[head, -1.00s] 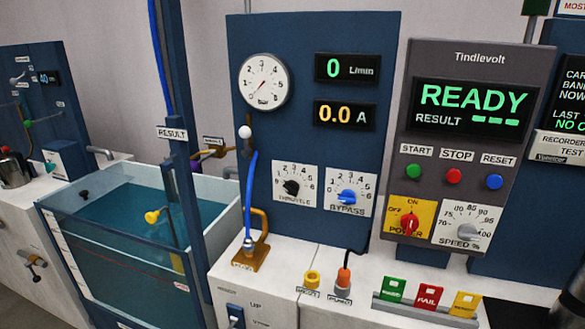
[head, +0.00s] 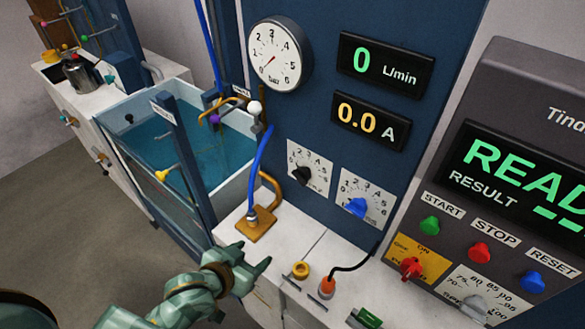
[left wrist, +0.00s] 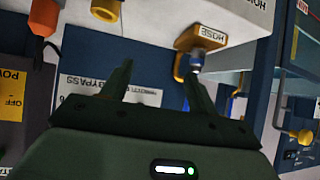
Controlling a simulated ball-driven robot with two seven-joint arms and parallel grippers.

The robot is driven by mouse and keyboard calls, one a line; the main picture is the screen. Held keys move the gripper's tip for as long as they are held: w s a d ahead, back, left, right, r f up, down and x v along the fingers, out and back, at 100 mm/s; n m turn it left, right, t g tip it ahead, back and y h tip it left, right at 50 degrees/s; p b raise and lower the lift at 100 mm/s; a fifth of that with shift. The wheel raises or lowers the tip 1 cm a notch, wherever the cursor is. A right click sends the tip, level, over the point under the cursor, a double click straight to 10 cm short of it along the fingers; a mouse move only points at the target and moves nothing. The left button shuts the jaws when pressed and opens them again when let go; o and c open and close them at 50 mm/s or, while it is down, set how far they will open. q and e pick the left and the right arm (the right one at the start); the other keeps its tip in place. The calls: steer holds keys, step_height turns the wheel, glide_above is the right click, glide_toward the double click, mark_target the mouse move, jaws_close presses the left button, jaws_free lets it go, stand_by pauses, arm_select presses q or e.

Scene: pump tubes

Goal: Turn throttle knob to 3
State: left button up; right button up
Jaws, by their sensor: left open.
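The throttle knob (head: 302,175) is a black pointer knob on a white numbered dial plate (head: 318,162) on the blue panel. Its pointer is too small to read surely. The blue bypass knob (head: 357,207) sits on a similar plate to its right. My left gripper (head: 256,258) is open and empty, low in front of the bench edge, below the throttle dial and apart from it. In the left wrist view the two open fingers (left wrist: 158,85) point toward the panel, with the upside-down bypass label (left wrist: 110,90) behind them. My right gripper is out of view.
A brass hose fitting (head: 257,223) with a blue hose stands on the bench left of the dials. A yellow socket (head: 300,270) and an orange plug (head: 327,287) with a black cable stand in front. A water tank (head: 160,150) is at left.

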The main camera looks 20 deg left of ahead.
arm_select(q)
step_height(320, 180, up, 5)
steer(key=w+d+n+t+h, duration=0.2)
steer(key=n+t+h, duration=0.2)
steer(key=n+t, duration=0.2)
steer(key=n, duration=0.4)
glide_toward(300, 176)
steer(key=x, duration=0.6)
steer(key=b+x, duration=0.1)
steer(key=x, duration=0.3)
steer(key=shift+f, duration=0.35)
steer(key=c, duration=1)
